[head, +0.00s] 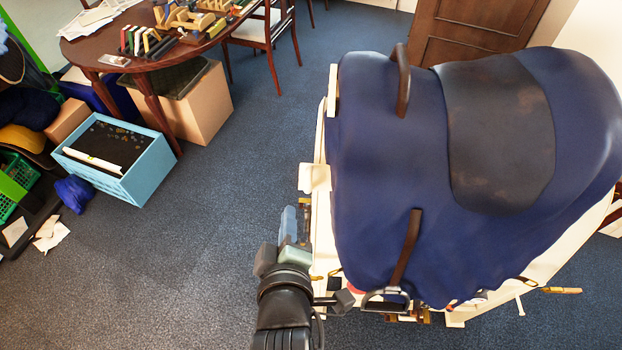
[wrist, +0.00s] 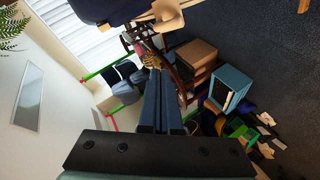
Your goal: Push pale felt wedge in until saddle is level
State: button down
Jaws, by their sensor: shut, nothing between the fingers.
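The saddle (head: 400,165), a large dark blue padded form with a dark grey patch and brown curved straps, rests on a cream frame (head: 325,230) at the right of the head view. I cannot tell whether it is level. A pale cream block (head: 315,178) juts from the frame's left side and also shows at the top of the wrist view (wrist: 166,12). I cannot tell whether it is the felt wedge. My gripper (head: 289,215) is left of the frame, below that block in the picture. In the wrist view its fingers (wrist: 161,75) are together and empty.
A round wooden table (head: 115,52) with several small blocks stands at the far left, with a chair beside it. A light blue crate (head: 150,178) and a cardboard box (head: 205,105) sit on the carpet. The carpet (head: 235,190) left of the frame is clear.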

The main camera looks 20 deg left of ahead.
jog(key=p, duration=0.3)
send_over(302, 189)
jog(key=s+d, duration=0.2)
jog(key=s, duration=0.2)
jog(key=shift+a+f, duration=0.2)
jog(key=shift+f, duration=3.4)
